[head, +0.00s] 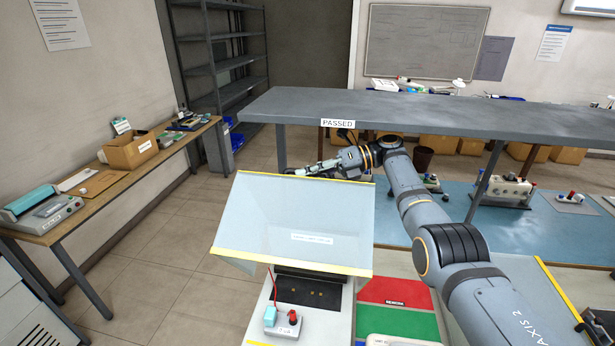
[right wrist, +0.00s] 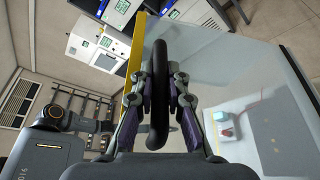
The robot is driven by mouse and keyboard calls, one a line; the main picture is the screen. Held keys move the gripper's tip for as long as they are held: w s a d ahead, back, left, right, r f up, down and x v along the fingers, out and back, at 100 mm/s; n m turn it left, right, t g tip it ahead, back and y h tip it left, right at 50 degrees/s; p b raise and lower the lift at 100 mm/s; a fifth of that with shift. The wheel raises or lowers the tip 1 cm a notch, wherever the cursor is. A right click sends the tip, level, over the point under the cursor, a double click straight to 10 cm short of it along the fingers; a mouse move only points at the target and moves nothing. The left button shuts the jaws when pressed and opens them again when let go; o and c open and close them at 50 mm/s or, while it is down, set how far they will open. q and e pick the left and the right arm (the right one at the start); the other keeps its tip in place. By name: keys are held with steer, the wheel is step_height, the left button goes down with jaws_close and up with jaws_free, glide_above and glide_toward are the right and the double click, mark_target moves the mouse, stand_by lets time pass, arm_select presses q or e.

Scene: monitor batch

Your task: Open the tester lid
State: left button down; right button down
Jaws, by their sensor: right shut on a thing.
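The tester lid (head: 290,210) is a clear box-shaped cover with yellow edges. It stands tilted up over the tester (head: 308,291), whose dark bed shows below it. My right gripper (head: 318,168) is at the lid's far upper edge. In the right wrist view its fingers (right wrist: 160,100) are shut around a black bar handle (right wrist: 160,75), beside the lid's clear panel (right wrist: 225,75) and yellow edge. In the head view the handle is mostly hidden. My left gripper is in neither view.
A small unit (head: 284,323) with teal and red parts stands in front of the bed. Red (head: 395,291) and green mats lie to the right. A grey shelf marked PASSED (head: 450,115) runs behind my right arm. Open floor lies left of the tester.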

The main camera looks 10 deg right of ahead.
steer(key=c, duration=1.3)
jaws_free()
steer(key=shift+c, duration=0.2)
steer(key=shift+s, duration=0.1)
